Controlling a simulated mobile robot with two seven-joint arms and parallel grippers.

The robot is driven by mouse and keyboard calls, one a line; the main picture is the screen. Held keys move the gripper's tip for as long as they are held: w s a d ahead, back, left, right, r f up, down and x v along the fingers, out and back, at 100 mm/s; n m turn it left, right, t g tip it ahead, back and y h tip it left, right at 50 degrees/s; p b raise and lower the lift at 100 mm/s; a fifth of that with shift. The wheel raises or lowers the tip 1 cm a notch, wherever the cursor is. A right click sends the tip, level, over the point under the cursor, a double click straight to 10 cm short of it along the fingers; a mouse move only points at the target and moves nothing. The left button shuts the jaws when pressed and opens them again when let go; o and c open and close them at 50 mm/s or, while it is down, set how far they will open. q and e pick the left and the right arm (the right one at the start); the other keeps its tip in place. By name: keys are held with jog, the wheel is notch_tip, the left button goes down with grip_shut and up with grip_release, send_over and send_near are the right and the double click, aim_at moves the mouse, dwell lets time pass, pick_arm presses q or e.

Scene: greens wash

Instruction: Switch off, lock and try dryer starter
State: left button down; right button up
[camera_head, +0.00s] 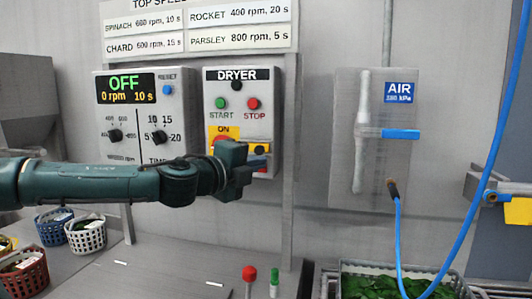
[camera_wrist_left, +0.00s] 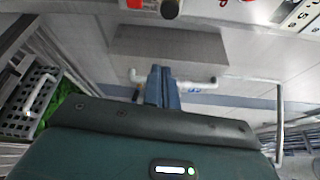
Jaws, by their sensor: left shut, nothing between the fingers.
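The dryer starter (camera_head: 262,90) is a grey wall box labelled DRYER, with a green START button (camera_head: 221,103) and a red STOP button (camera_head: 252,104). Below them is a yellow plate (camera_head: 216,131) marked ON with a red switch handle (camera_head: 222,140), partly hidden by my arm. My left gripper (camera_head: 258,162) is in front of the box's lower part, its fingers together and empty. In the left wrist view the closed fingers (camera_wrist_left: 161,80) point at the wall, below a dark round knob (camera_wrist_left: 171,9) at the top edge. Contact with the box cannot be told. My right gripper is out of view.
A speed panel (camera_head: 125,83) reading OFF, 0 rpm, is left of the starter. An air valve plate (camera_head: 345,140) with a blue handle is to the right; a blue hose (camera_head: 398,235) hangs there. Baskets (camera_head: 88,238) stand lower left. Red (camera_head: 249,273) and green-topped (camera_head: 274,276) items stand in front.

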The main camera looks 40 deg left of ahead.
aim_at(252, 149)
pick_arm(q)
jog(key=w+a+p, duration=0.2)
jog(key=w+a, duration=0.2)
jog(key=w, duration=0.3)
jog(key=shift+a+p, duration=0.15)
jog(key=shift+p, duration=0.15)
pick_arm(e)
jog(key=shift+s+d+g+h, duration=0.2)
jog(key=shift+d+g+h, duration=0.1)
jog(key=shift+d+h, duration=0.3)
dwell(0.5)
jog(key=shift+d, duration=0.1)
